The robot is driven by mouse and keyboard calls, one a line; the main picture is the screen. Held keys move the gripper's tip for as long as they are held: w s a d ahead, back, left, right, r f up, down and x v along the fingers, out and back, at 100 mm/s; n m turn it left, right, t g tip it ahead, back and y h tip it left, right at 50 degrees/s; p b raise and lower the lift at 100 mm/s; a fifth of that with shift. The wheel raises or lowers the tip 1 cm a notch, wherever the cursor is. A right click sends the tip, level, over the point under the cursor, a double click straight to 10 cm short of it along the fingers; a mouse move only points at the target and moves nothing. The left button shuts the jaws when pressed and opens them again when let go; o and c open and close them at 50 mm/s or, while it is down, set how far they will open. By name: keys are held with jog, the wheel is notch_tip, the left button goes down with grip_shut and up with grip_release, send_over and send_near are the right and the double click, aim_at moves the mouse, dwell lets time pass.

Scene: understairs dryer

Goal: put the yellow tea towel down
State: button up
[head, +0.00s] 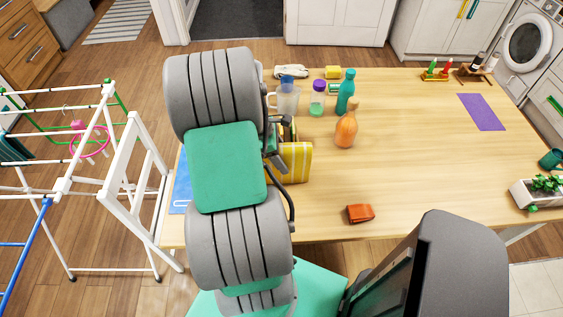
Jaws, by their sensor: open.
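The yellow tea towel (297,163), with pale stripes, is at the left part of the wooden table (430,180). Its left side is hidden behind my arm, and I cannot tell how it is folded. My gripper (284,138) is right by the towel's upper left edge, mostly hidden by my own arm. It is open; whether it touches the towel cannot be seen.
A clear jug (287,100), a purple-lidded jar (317,100), a teal bottle (346,94) and an orange bottle (346,129) stand behind the towel. An orange-brown folded item (360,213) lies in front. A drying rack (90,180) stands left. The table's middle right is clear.

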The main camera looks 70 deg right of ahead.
jog(key=shift+c, duration=0.5)
grip_shut()
